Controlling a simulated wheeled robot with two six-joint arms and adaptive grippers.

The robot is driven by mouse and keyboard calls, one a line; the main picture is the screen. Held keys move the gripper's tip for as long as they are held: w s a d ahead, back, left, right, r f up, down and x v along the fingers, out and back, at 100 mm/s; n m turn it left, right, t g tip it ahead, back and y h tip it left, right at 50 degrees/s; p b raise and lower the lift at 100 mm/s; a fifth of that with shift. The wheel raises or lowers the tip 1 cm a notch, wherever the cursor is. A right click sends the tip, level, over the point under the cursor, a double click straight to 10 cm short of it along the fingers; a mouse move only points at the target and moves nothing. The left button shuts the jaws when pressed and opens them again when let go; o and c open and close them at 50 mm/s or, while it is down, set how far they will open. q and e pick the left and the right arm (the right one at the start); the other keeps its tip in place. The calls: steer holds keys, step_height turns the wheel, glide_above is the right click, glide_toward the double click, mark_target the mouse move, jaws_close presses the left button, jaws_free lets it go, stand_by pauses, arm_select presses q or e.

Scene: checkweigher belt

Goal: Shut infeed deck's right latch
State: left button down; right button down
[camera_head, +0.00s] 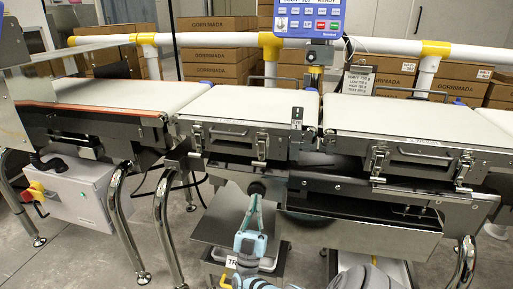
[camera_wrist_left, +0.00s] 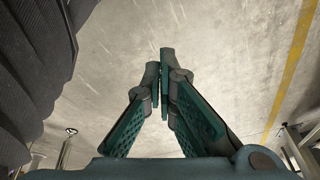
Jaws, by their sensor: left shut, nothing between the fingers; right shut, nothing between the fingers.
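Two decks with front latches stand side by side, a middle deck (camera_head: 250,103) and a right deck (camera_head: 420,122). No label I can read tells which is the infeed deck. The middle deck has a left latch (camera_head: 197,137) and a right latch (camera_head: 261,146). The right deck has a left latch (camera_head: 377,161) and a right latch (camera_head: 463,169). The latches are too small to tell open from shut. My right gripper (camera_head: 256,192) is shut and empty, below the middle deck's right latch and apart from it. My left gripper (camera_wrist_left: 164,55) is shut and empty above bare floor.
A belt with an orange edge (camera_head: 110,107) is at the left, above a grey control box (camera_head: 80,192). A blue-framed display (camera_head: 308,18) stands behind the decks. A white and yellow rail (camera_head: 390,46) and cartons (camera_head: 215,72) are at the back. Steel legs (camera_head: 125,225) reach the floor.

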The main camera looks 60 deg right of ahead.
arm_select(q)
steer(key=shift+w+b+v, duration=0.2)
steer(key=shift+b+v, duration=0.1)
steer(key=shift+v, duration=0.8)
steer(key=shift+w+b+v, duration=0.15)
steer(key=shift+b+v, duration=0.15)
steer(key=shift+v, duration=0.85)
steer(key=shift+d+r, duration=0.1)
steer(key=shift+d, duration=0.05)
